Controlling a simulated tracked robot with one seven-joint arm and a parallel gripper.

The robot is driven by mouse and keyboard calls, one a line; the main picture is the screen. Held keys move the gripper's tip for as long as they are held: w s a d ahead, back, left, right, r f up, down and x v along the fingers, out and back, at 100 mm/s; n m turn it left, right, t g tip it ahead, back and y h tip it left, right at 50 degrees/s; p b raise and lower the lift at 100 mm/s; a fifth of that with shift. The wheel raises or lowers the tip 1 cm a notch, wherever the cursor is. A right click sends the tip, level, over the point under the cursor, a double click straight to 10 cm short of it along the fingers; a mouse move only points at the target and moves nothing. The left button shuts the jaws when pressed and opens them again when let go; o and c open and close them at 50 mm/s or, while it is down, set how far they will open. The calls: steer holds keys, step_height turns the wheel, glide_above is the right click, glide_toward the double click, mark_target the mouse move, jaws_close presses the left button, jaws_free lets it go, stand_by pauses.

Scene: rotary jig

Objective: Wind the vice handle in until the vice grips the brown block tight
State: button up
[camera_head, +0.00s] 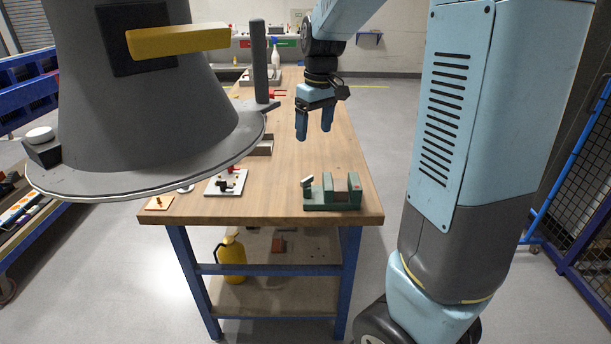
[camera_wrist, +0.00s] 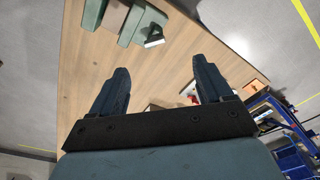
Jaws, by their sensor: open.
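The green vice (camera_head: 320,197) stands on the near right part of the wooden bench top. The brown block (camera_head: 340,184) sits between its jaws; whether both jaws touch it I cannot tell. The vice handle (camera_head: 307,183), pale with a dark part, is at the vice's left end. In the wrist view the vice (camera_wrist: 133,22) is at the top left, and its handle (camera_wrist: 153,38) points toward the middle. My gripper (camera_head: 315,135) is open and empty, above the bench and behind the vice, pointing down. It also shows in the wrist view (camera_wrist: 163,72), apart from the handle.
A white plate with black and red parts (camera_head: 226,184) lies left of the vice. A small wooden plate (camera_head: 159,203) is at the front left corner. A dark grey post (camera_head: 259,62) stands farther back. The bench top (camera_head: 320,150) behind the vice is clear.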

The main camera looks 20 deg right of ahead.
steer(key=n, duration=0.1)
glide_above(307, 178)
step_height(307, 178, down, 4)
steer(key=shift+g+h, duration=0.3)
steer(key=shift+g, duration=0.1)
step_height(307, 178, down, 13)
steer(key=shift+w+f, duration=0.1)
steer(key=shift+f, duration=0.05)
steer(key=shift+a, duration=0.1)
steer(key=c, duration=1)
